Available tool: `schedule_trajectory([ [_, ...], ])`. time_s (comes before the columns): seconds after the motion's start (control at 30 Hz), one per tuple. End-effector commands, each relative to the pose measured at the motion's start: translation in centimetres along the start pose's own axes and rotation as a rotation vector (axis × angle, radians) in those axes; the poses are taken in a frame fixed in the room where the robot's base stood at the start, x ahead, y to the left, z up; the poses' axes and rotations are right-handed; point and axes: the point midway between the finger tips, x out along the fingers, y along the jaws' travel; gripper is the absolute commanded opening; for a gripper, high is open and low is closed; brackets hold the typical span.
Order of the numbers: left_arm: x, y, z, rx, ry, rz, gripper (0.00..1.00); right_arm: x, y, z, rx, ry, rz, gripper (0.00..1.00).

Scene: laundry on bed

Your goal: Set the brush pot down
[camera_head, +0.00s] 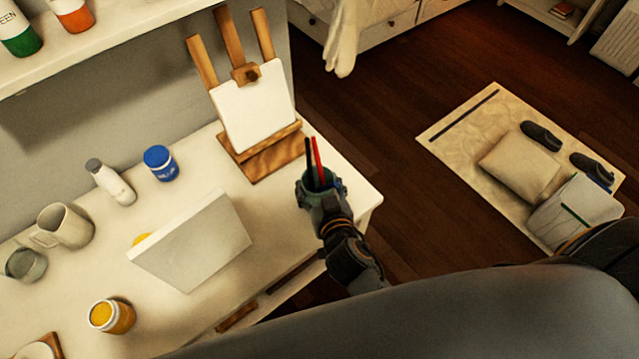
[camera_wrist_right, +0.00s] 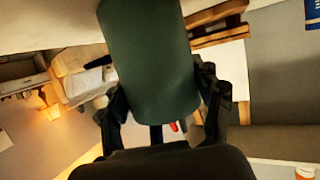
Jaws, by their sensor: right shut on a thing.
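The brush pot (camera_head: 334,183) is a dark green cylinder with a black and a red brush standing up out of it. My right gripper (camera_head: 321,197) is shut on it at the right end of the white table (camera_head: 352,207), in front of the easel. In the right wrist view the pot (camera_wrist_right: 152,65) fills the middle, between the two black fingers of the right gripper (camera_wrist_right: 160,105). The head view does not show clearly whether the pot's base touches the table top. My left gripper is not in view.
A small easel (camera_head: 262,158) with a blank canvas stands just behind the pot. A white panel (camera_head: 195,240), a blue jar (camera_head: 160,163), a white bottle (camera_head: 112,183), a yellow jar (camera_head: 112,316) and a mug (camera_head: 66,225) stand farther left.

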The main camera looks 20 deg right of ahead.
Motion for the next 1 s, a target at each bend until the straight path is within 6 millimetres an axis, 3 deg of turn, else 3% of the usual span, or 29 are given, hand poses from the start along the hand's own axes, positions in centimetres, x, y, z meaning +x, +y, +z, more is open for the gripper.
schedule_trajectory([
  [0.17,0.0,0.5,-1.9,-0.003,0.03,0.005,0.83,-0.1,0.0,-0.1,0.0,0.001,0.0,0.32],
  [0.37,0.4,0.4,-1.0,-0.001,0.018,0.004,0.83,0.1,0.0,0.4,0.001,0.001,0.001,0.32],
  [0.4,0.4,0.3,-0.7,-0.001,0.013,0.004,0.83,0.1,0.0,0.4,0.001,0.0,0.001,0.67],
  [0.5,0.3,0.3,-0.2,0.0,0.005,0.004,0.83,0.1,0.0,0.3,0.0,0.0,0.001,0.88],
  [1.0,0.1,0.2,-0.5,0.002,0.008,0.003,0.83,-0.7,-0.1,0.1,0.001,-0.001,0.0,0.88],
])
